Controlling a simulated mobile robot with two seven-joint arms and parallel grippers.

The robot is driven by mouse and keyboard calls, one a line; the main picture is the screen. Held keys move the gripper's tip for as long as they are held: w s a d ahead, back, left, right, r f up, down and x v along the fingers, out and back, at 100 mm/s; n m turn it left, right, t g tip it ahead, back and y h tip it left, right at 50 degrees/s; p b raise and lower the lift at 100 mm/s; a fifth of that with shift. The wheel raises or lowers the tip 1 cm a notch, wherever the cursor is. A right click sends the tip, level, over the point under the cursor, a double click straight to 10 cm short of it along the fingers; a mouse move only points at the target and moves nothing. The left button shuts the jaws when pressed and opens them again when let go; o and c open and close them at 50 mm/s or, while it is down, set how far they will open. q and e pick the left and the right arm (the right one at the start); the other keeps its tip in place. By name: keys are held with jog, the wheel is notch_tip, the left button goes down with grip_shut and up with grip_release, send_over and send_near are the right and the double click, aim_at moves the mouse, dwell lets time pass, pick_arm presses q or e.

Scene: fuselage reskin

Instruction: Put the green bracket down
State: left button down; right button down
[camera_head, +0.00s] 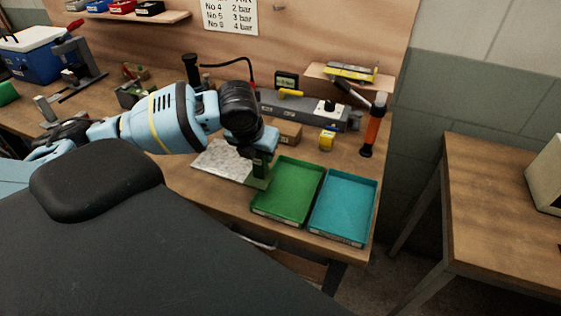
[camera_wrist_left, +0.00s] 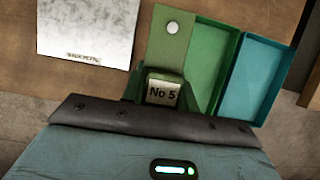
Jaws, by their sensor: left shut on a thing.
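My left gripper (camera_head: 263,152) is shut on the green bracket (camera_head: 261,171), just left of the green tray (camera_head: 255,208). In the left wrist view the bracket (camera_wrist_left: 171,48) shows a flat flange with a pale round spot and a "No 5" label, held at the gripper (camera_wrist_left: 160,98). The flange lies between a mottled pale plate and the green tray (camera_wrist_left: 215,24). I cannot tell whether the bracket touches the bench. The tray looks empty. My right gripper is not in view.
A teal tray (camera_head: 343,209) stands right of the green one and looks empty. The mottled pale plate (camera_head: 213,157) lies left of the bracket. Behind are a small brown box (camera_head: 288,132), a yellow item (camera_head: 327,140) and an orange-handled tool (camera_head: 372,128). Another table (camera_head: 497,200) stands right, across a gap.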

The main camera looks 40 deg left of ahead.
pick_arm(q)
jog(key=shift+w+d+f, duration=1.8)
jog(key=shift+w+f, duration=0.1)
jog(key=shift+w, duration=0.05)
jog(key=shift+f, duration=0.15)
jog(key=c, duration=1.1)
grip_release()
jog(key=v, duration=1.2)
jog(key=shift+s, duration=0.15)
jog(key=shift+s+f, duration=0.1)
